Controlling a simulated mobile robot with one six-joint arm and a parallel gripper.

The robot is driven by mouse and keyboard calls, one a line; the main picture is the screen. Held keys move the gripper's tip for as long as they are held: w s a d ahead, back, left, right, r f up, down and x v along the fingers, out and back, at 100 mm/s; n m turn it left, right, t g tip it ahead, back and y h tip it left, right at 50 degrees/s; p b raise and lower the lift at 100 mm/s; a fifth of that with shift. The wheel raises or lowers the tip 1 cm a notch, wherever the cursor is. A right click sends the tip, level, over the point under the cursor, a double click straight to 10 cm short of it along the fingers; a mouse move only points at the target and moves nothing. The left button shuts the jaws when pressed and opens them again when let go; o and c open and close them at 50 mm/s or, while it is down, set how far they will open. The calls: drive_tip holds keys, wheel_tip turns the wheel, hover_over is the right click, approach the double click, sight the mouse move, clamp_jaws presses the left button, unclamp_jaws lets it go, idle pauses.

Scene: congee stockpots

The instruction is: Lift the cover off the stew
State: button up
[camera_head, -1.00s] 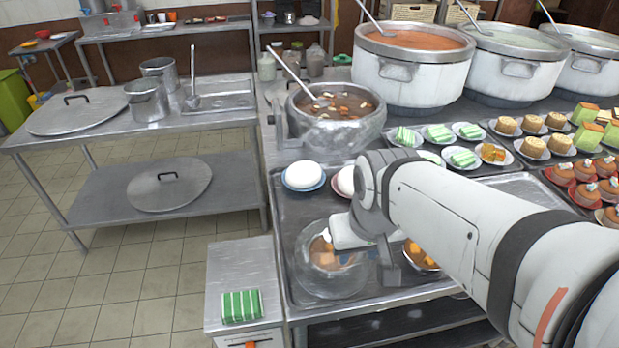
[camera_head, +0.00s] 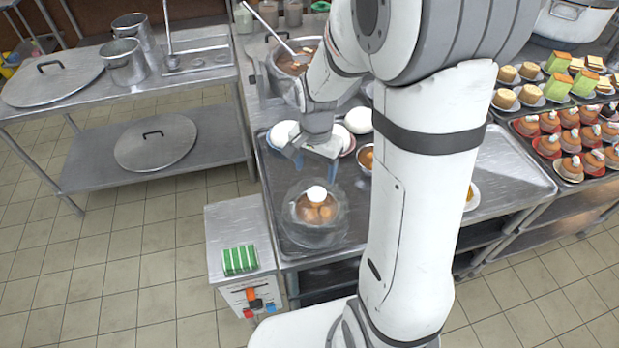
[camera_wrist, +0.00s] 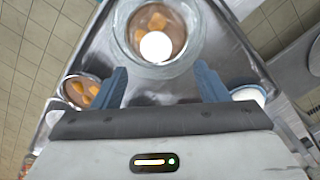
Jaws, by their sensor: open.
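The stew is brown with orange chunks and sits under a clear round cover (camera_head: 299,231) on the metal tray counter. The cover has a round white knob (camera_head: 316,193) on top. In the wrist view the cover (camera_wrist: 190,58) is at top centre, with its knob (camera_wrist: 157,46) just beyond and between my fingertips. My gripper (camera_head: 312,165) is open and empty, above and slightly behind the knob in the head view, apart from it. Its two blue fingers also show in the wrist view (camera_wrist: 160,72).
White domed items (camera_head: 358,120) on plates and an uncovered bowl of stew (camera_head: 366,158) stand close behind and right. A large pot with a ladle (camera_head: 284,62) is further back. A green-striped box (camera_head: 240,260) lies on the side cabinet (camera_head: 228,218). My arm hides part of the counter.

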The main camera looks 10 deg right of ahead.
sight(317, 193)
wheel_tip(317, 193, down, 2)
drive_tip(key=shift+f, duration=0.2)
drive_tip(key=shift+s+d+f+p, duration=0.15)
drive_tip(key=shift+f+p, duration=0.3)
drive_tip(key=shift+f, duration=0.95)
drive_tip(key=shift+d+f+p, duration=0.15)
drive_tip(key=shift+f+p, duration=0.3)
drive_tip(key=shift+f, duration=0.95)
drive_tip(key=shift+c, duration=0.4)
drive_tip(key=c, duration=1.3)
drive_tip(key=shift+r, duration=0.1)
